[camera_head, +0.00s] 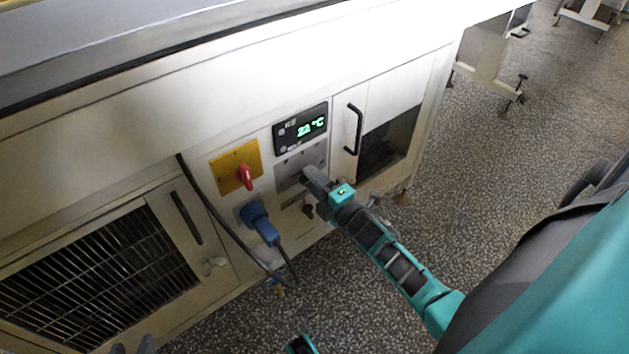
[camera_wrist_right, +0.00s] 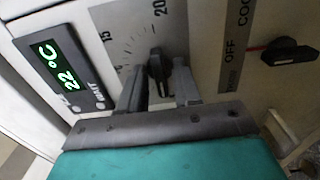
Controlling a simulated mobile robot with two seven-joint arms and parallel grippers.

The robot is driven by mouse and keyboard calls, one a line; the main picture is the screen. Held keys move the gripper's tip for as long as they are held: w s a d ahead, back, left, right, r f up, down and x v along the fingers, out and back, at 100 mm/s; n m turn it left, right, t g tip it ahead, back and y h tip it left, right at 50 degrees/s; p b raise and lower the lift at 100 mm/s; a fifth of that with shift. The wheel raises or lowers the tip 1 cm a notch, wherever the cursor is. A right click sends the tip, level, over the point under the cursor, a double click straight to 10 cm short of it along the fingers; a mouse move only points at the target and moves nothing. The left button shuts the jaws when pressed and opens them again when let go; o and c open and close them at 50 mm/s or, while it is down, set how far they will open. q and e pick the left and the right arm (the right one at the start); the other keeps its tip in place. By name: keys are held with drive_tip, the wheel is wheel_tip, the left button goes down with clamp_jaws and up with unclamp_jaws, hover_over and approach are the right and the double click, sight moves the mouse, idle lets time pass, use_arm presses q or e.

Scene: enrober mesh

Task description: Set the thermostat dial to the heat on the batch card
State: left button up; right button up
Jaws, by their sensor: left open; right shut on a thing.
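The thermostat dial (camera_wrist_right: 158,68) is a black knob on a grey scale plate (camera_wrist_right: 122,28), with 15 and 20 readable. My right gripper (camera_wrist_right: 159,88) has a finger on each side of the knob and is shut on it. In the head view the right gripper (camera_head: 310,177) hides the dial against the plate (camera_head: 303,160). I cannot tell the exact mark the dial points to. A black display (camera_head: 300,129) above it reads 22 °C in green. My left gripper (camera_head: 132,346) shows only as grey fingertips at the bottom edge, open and empty. No batch card is visible.
A black selector knob (camera_wrist_right: 290,52) marked OFF and COOL sits beside the dial. A red switch on a yellow plate (camera_head: 236,167) and a blue plug (camera_head: 259,222) with cable are left of it. Door handles (camera_head: 354,130) stick out. The speckled floor in front is clear.

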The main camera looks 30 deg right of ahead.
idle(0.4)
use_arm(q)
drive_tip(key=shift+s+f, duration=0.1)
use_arm(e)
drive_tip(key=o, duration=0.7)
use_arm(q)
drive_tip(key=shift+s+a+r+p, duration=0.2)
drive_tip(key=shift+a+r+p, duration=0.25)
drive_tip(key=shift+p, duration=0.75)
use_arm(e)
drive_tip(key=s, duration=0.8)
drive_tip(key=s+d, duration=0.1)
drive_tip(key=s, duration=0.4)
use_arm(q)
drive_tip(key=shift+d+r, duration=0.15)
use_arm(e)
drive_tip(key=shift+w, duration=0.1)
